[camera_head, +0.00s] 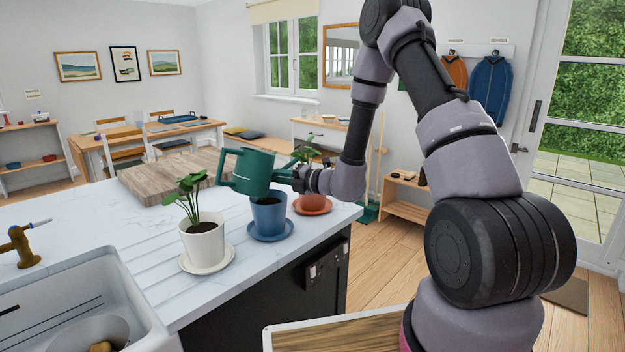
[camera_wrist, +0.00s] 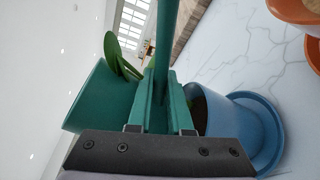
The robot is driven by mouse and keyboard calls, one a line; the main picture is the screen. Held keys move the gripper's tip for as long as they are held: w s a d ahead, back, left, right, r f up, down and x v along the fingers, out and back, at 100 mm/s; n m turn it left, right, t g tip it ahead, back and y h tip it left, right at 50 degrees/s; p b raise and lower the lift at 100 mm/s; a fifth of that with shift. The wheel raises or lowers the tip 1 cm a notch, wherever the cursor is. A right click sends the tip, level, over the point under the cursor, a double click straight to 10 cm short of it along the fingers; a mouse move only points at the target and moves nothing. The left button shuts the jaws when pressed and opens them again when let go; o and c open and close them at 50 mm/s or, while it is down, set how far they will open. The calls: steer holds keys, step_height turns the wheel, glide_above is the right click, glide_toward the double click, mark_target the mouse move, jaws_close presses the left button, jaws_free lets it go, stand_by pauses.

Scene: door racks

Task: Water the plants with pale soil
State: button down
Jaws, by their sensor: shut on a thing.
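My gripper (camera_head: 291,177) is shut on the green watering can (camera_head: 250,171), held above the blue pot (camera_head: 268,217). In the wrist view the can (camera_wrist: 103,97) fills the left, with its handle between my fingers (camera_wrist: 163,100). The blue pot (camera_wrist: 216,115) stands on a blue saucer, its visible soil dark. The white pot (camera_head: 203,241) holds a leafy plant (camera_head: 190,195) in dark soil, on a white saucer. The terracotta pot (camera_head: 313,200) is behind, partly hidden by my gripper; a little soil in it (camera_wrist: 313,5) looks paler brown in the wrist view.
The pots stand along the marble counter (camera_head: 130,225). A sink (camera_head: 80,310) with a brass tap (camera_head: 22,246) is at the lower left. A wooden board (camera_head: 165,174) lies behind the can. A wooden-topped surface (camera_head: 340,332) is at the bottom.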

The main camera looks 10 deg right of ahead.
steer(key=shift+w+d+m+y, duration=0.3)
steer(key=shift+d+m, duration=0.1)
steer(key=shift+m, duration=0.3)
stand_by(2.5)
steer(key=shift+s+a+n, duration=0.1)
steer(key=shift+a+n, duration=0.1)
steer(key=shift+n, duration=0.1)
steer(key=r+n, duration=0.1)
steer(key=s+a+r+n+h, duration=0.1)
steer(key=shift+s+a+n, duration=0.1)
steer(key=shift+a+n, duration=0.2)
steer(key=shift+d+f, duration=0.15)
steer(key=shift+f, duration=0.1)
steer(key=shift+a+r+n+h, duration=0.1)
steer(key=shift+a+n+h, duration=0.3)
steer(key=shift+n, duration=0.3)
step_height(320, 180, up, 6)
steer(key=shift+s+f, duration=0.1)
steer(key=w+d+f+m+t+h, duration=0.1)
steer(key=d+m+t+h, duration=0.3)
steer(key=d, duration=2)
steer(key=m+h, duration=0.2)
steer(key=h, duration=0.1)
steer(key=shift+f, duration=0.4)
